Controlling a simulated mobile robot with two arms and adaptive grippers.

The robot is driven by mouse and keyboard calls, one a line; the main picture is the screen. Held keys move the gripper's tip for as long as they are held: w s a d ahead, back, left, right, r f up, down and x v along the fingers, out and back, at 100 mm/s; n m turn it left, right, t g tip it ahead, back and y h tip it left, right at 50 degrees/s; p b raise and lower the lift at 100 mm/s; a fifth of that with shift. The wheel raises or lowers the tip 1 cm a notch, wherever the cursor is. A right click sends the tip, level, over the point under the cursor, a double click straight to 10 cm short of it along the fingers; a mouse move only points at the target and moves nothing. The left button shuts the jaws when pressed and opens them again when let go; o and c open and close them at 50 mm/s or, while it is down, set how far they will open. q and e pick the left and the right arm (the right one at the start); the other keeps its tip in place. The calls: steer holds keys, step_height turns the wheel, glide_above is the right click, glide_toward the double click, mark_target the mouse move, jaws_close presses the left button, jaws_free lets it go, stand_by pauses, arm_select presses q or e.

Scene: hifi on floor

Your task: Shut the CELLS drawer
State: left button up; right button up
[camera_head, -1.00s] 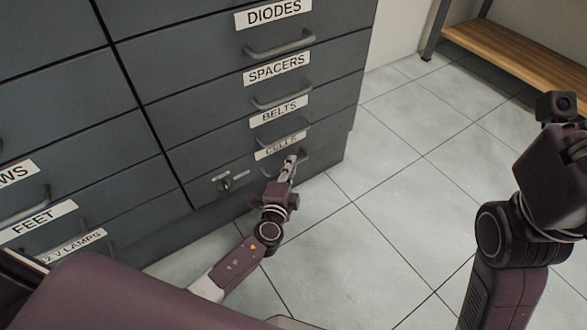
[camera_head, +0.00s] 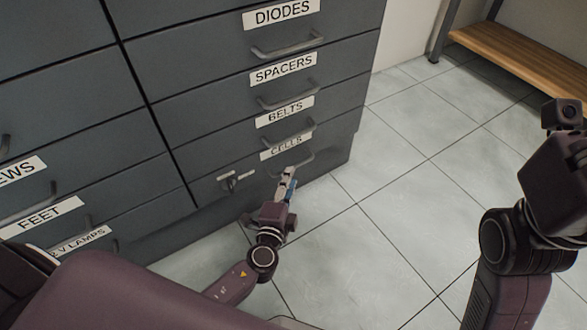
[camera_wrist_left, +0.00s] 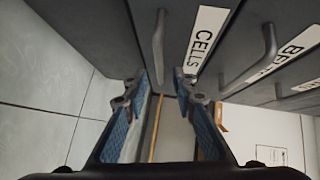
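The CELLS drawer (camera_head: 240,165) is in the lower part of the dark grey cabinet, below BELTS. Its white label (camera_head: 287,145) and bar handle (camera_head: 292,161) show; the label also fills the middle of the left wrist view (camera_wrist_left: 205,40). Its front looks close to the fronts above; I cannot tell whether it is fully shut. My left gripper (camera_head: 287,178) is just below and in front of the handle. In the left wrist view its blue-padded fingers (camera_wrist_left: 161,90) stand apart with nothing gripped. Of my right arm, only the wrist and forearm show, at the right edge.
The drawers labelled BELTS (camera_head: 285,110), SPACERS (camera_head: 283,68) and DIODES (camera_head: 283,14) have handles above the gripper. Tiled floor (camera_head: 400,190) is clear to the right. A wooden bench (camera_head: 530,60) stands at the back right.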

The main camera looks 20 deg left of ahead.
arm_select(q)
steer(key=s, duration=0.5)
steer(key=shift+d+r, duration=0.3)
steer(key=shift+r, duration=0.1)
